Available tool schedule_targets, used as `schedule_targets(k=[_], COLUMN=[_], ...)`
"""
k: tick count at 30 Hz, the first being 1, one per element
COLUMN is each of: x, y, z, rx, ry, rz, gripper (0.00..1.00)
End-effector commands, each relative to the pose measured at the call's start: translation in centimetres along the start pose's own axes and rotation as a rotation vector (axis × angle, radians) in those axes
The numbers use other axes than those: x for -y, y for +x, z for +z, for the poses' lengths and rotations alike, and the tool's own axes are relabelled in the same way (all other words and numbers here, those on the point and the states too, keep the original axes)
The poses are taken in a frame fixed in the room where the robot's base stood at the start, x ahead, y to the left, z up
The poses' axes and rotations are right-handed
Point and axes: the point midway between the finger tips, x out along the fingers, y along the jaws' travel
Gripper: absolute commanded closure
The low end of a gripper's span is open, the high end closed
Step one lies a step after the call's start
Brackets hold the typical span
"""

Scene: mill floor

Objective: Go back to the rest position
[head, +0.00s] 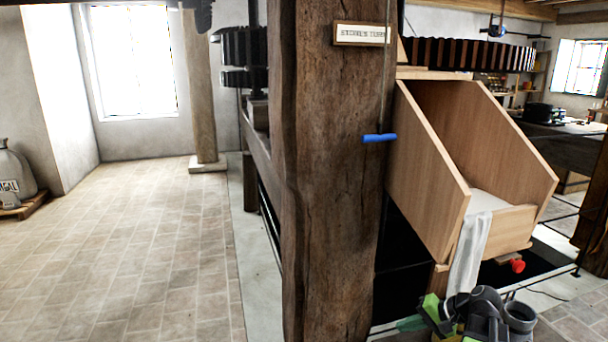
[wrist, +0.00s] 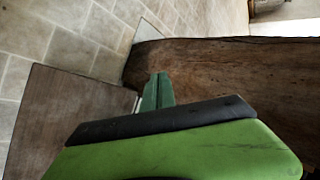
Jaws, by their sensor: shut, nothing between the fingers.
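My gripper (head: 412,323) is at the bottom right of the head view, low in front of the wooden post and below the wooden chute. In the wrist view its green fingertips (wrist: 157,92) are together with nothing between them. The fingertips appear in front of the brown wooden post (wrist: 235,70); I cannot tell how close they are to it. The same post (head: 325,180) stands upright in the middle of the head view.
A wooden chute (head: 425,170) with a white cloth (head: 468,255) hanging from it is right of the post. A blue handle (head: 380,138) sits beside the post. A sack (head: 14,172) stands far left. The tiled floor (head: 140,240) at left is clear.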

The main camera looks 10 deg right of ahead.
Motion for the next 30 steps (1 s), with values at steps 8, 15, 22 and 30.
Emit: schedule_targets(k=[8,15,22,30], x=[4.4,6.3,10.7,17.6], y=[11.8,15.3,11.8,5.0], z=[10.8,16.2,17.1,16.8], rx=[0.238,0.301,0.305,0.305], ry=[-0.357,-0.6,-0.67,-0.669], rz=[0.432,0.672,0.742,0.74], gripper=[1.0,1.0,1.0,1.0])
